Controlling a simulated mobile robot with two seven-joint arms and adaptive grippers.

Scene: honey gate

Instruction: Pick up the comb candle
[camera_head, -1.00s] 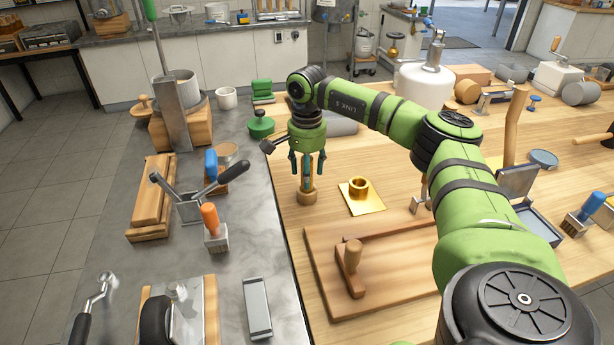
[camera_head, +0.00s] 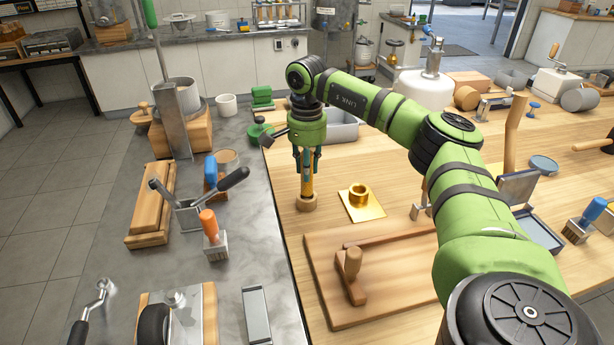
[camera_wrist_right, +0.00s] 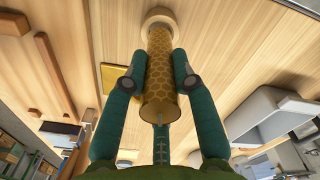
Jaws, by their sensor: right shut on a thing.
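The comb candle (camera_head: 307,186) is amber, with a honeycomb pattern that shows clearly in the right wrist view (camera_wrist_right: 160,75). It stands upright in a round wooden holder (camera_head: 307,202) on the wooden table, left of the gold plate. My right gripper (camera_head: 307,168) points down over it. Its teal fingers are shut on the candle from both sides, and in the right wrist view the candle runs between them to the wooden holder (camera_wrist_right: 157,17). The candle's lower end is hidden in the holder. My left gripper does not show.
A gold plate with a gold ring (camera_head: 361,203) lies right of the holder. A grey bin (camera_head: 342,127) stands behind the gripper. The grey counter (camera_head: 265,220) at left holds brushes and tools.

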